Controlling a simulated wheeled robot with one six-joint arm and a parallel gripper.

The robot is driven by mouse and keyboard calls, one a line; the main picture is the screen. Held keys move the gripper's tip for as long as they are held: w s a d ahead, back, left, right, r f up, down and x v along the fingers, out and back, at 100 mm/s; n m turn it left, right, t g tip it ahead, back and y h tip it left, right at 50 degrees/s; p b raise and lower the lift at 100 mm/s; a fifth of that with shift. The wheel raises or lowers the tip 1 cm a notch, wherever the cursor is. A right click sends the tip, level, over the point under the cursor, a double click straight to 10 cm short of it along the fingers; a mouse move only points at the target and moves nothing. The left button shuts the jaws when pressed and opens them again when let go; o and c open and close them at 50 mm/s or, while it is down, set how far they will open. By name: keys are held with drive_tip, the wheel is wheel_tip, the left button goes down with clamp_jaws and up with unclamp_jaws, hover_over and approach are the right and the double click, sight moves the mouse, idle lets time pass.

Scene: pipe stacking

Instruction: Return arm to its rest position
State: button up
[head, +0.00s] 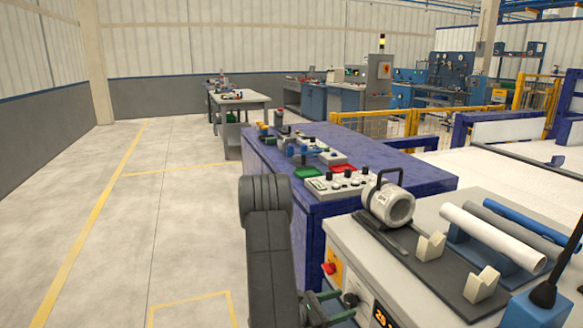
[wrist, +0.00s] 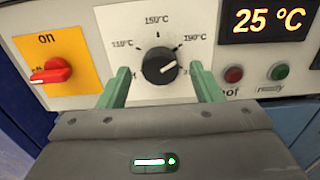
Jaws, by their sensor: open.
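My arm (head: 267,240) reaches down in front of a grey control panel. My gripper (head: 335,306) has green fingers, and they also show in the wrist view (wrist: 160,70). The fingers are open and apart, one on each side of a black dial (wrist: 160,66) marked in degrees; I cannot tell whether they touch it. Left of the dial is a red switch (wrist: 51,71) on a yellow plate under the word "on". A display (wrist: 267,21) reads 25 °C. Nothing is held between the fingers.
A blue workbench (head: 330,205) with control boxes stands behind. The floor (head: 190,220) at left is clear.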

drive_tip(key=v, duration=1.2)
drive_tip(key=x, duration=1.4)
drive_tip(key=shift+s, duration=0.1)
drive_tip(key=shift+a+f+m+b, duration=0.1)
drive_tip(key=shift+a+m+b, duration=0.1)
drive_tip(key=shift+m+b, duration=0.65)
drive_tip(key=m+b, duration=0.1)
drive_tip(key=m, duration=0.2)
drive_tip(key=shift+m, duration=0.35)
drive_tip(key=m+b, duration=0.1)
drive_tip(key=m, duration=0.5)
